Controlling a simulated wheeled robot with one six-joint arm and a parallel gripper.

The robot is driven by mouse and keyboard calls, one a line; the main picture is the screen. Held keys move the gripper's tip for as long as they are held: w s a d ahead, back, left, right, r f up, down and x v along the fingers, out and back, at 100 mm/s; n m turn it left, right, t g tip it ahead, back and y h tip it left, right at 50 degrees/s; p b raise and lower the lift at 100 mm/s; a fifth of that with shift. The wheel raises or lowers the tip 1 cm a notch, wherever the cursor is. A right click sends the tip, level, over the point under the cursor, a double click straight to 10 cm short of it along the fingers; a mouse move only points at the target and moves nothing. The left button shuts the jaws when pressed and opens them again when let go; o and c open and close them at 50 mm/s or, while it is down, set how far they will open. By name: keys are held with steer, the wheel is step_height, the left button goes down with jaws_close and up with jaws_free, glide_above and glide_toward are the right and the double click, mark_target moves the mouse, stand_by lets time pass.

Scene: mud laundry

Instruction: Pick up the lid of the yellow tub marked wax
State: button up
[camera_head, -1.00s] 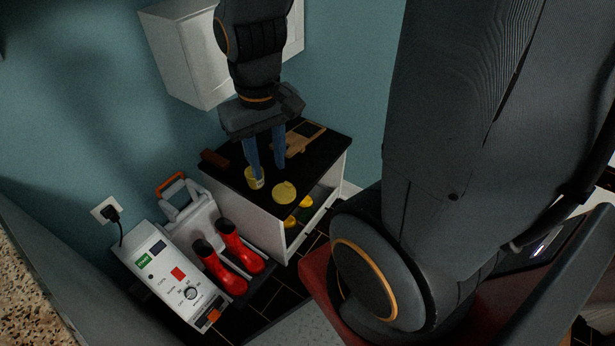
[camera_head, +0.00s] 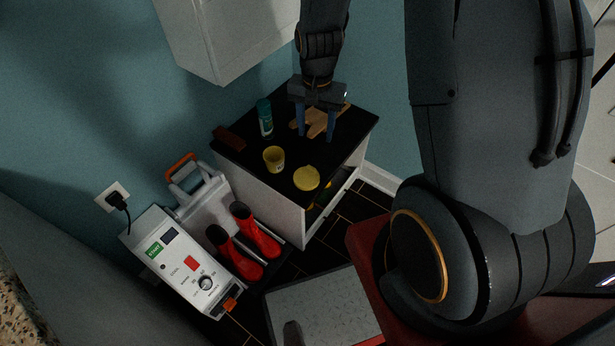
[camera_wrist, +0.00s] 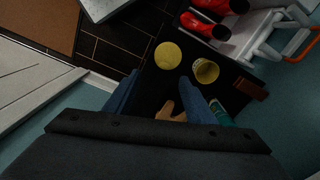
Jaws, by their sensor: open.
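The yellow tub (camera_head: 273,160) stands uncovered on the black cabinet top, its open mouth showing. A round yellow lid (camera_head: 306,178) lies flat on the black top beside it, near the front edge. In the wrist view the lid (camera_wrist: 168,55) is left of the tub (camera_wrist: 205,71). The word on the tub is too small to read. My gripper (camera_head: 316,138) points down over the cabinet, behind the lid and above the wooden piece. Its two blue fingers are apart with nothing between them. In the wrist view the fingers (camera_wrist: 158,92) spread below the lid.
A teal spray can (camera_head: 265,118), a brown block (camera_head: 229,138) and a wooden piece (camera_head: 318,122) are on the black top (camera_head: 342,143). A white wall cabinet (camera_head: 226,38) hangs behind. Red boots (camera_head: 255,232) and a control box (camera_head: 178,262) stand lower left.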

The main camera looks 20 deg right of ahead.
mark_target(312, 167)
steer(key=w+f+m, duration=0.1)
steer(key=f, duration=0.3)
steer(key=w+f+m+b, duration=0.1)
steer(key=f, duration=0.3)
steer(key=w+f+m, duration=0.1)
steer(key=f, duration=0.4)
steer(key=shift+w+d, duration=0.3)
steer(key=shift+w, duration=0.05)
steer(key=shift+m, duration=0.3)
steer(key=shift+w+d+f, duration=0.1)
steer(key=shift+f, duration=1.9)
steer(key=shift+w+f, duration=0.1)
steer(key=shift+f, duration=1.9)
steer(key=c, duration=1.1)
steer(key=shift+r, duration=0.1)
